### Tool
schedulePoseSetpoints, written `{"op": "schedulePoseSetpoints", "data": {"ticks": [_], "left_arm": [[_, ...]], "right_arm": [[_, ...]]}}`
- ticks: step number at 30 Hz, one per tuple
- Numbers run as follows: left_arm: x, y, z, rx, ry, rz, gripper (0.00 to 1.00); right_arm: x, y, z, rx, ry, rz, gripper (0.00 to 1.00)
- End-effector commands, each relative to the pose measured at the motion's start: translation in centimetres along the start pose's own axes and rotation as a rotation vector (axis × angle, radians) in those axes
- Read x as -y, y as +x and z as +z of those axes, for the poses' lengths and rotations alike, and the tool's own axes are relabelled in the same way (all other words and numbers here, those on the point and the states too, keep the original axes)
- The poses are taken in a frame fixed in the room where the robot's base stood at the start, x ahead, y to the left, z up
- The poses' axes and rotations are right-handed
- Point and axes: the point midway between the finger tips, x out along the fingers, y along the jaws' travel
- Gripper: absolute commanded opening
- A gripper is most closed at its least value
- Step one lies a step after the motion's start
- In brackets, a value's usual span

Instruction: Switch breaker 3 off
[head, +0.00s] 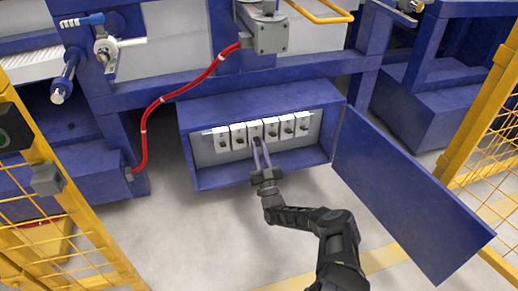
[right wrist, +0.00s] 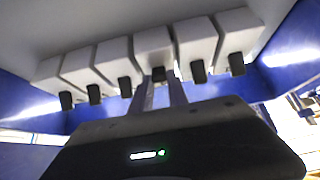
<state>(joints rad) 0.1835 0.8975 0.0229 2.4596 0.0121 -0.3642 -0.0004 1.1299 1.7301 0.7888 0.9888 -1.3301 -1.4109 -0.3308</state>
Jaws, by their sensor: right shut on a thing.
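An open blue breaker box (head: 200,179) holds a row of several white breakers with dark levers. Breaker 3 (head: 256,127), third from the left in the head view, is at my right gripper (head: 261,146). In the right wrist view this breaker (right wrist: 153,42) is third from the right, and its black lever (right wrist: 158,74) sits between the tips of my right gripper (right wrist: 158,82). The right gripper is shut on that lever. The fingers partly hide the breaker in the head view. I cannot tell which position the lever is in. My left gripper is not in view.
The box's blue door (head: 405,195) stands wide open to the right of my right arm. A red cable (head: 165,95) runs down left of the box. Yellow fences (head: 85,225) stand at both sides. The grey floor in front of the box is clear.

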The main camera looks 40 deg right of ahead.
Motion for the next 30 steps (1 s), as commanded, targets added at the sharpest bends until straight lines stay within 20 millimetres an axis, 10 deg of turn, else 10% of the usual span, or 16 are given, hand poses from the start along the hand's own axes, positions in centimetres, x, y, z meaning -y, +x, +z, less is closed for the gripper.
{"op": "schedulePoseSetpoints", "data": {"ticks": [1,2,9,20,30], "left_arm": [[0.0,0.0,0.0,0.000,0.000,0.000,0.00],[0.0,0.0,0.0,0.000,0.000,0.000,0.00],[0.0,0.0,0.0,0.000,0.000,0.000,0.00],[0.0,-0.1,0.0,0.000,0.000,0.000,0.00],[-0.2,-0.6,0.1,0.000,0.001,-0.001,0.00]], "right_arm": [[-0.2,-0.1,0.2,0.005,-0.002,0.003,0.00],[-0.2,-0.1,0.2,0.005,-0.002,0.003,0.21],[-0.1,-0.1,0.1,0.003,-0.001,0.001,0.41],[-0.1,-0.4,0.1,0.004,0.001,0.002,0.42],[-0.2,-5.3,0.1,0.005,0.001,0.006,0.42]]}}
